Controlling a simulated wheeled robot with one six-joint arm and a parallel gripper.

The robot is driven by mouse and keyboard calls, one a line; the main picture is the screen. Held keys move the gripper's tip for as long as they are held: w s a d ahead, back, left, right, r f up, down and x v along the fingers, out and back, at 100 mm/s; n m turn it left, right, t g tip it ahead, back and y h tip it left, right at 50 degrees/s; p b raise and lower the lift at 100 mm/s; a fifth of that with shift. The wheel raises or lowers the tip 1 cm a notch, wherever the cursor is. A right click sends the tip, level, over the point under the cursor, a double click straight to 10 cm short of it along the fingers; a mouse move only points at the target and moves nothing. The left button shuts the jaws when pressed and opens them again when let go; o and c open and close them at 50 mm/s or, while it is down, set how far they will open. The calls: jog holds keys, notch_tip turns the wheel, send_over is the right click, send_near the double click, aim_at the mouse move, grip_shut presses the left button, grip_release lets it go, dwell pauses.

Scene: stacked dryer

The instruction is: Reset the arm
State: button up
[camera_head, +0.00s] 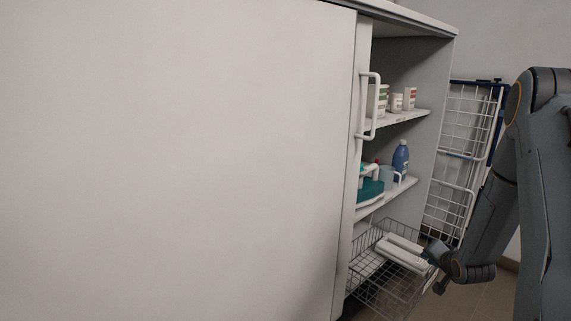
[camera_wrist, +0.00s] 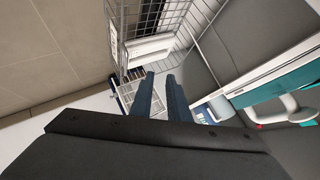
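My arm (camera_head: 540,190) comes in from the right in the head view, bent at the elbow, with its lower part reaching down and left. My gripper (camera_head: 438,267) is beside the wire basket (camera_head: 385,295) at the bottom of the open cabinet. In the wrist view my gripper (camera_wrist: 160,75) shows two dark fingers apart, with nothing between them. The wire basket (camera_wrist: 120,20) lies beyond the fingers there, with a white object (camera_wrist: 150,48) in it. I cannot tell whether the gripper touches the basket.
A large white door (camera_head: 180,160) with a white handle (camera_head: 368,105) fills the left. Shelves hold several small containers (camera_head: 396,102), a blue bottle (camera_head: 400,158) and a teal container (camera_head: 369,190). A white wire rack (camera_head: 455,180) stands behind. Tiled floor (camera_wrist: 50,50) shows in the wrist view.

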jog(key=s+a+r+n+g, duration=0.25)
jog(key=s+a+r, duration=0.35)
jog(key=a, duration=0.3)
jog(key=s+a+r+n+g, duration=0.2)
jog(key=s+a+r+n, duration=0.3)
jog(key=a, duration=0.4)
jog(key=s+a+r+n+g+y, duration=0.1)
jog(key=s+a+r+g, duration=0.1)
jog(key=s+a, duration=0.45)
jog(key=s+a+r+n+g+y, duration=0.1)
jog(key=s+a+r+n+g, duration=0.2)
jog(key=s, duration=0.7)
jog(key=s+a+r+n+g+y, duration=0.1)
jog(key=s+a+r+n, duration=0.2)
jog(key=s+a, duration=0.6)
jog(key=s+a+r+n, duration=0.2)
jog(key=s+a, duration=0.3)
jog(key=a, duration=0.8)
jog(key=d+r+m+p, duration=0.3)
jog(key=d+r+p, duration=0.7)
jog(key=r+p, duration=0.3)
jog(key=d+r+m+h+p, duration=0.1)
jog(key=d+r+m+p, duration=0.2)
jog(key=d+r+p, duration=0.8)
notch_tip(320, 180, up, 2)
jog(key=s+p, duration=0.1)
jog(key=p, duration=0.7)
jog(key=shift+r, duration=0.25)
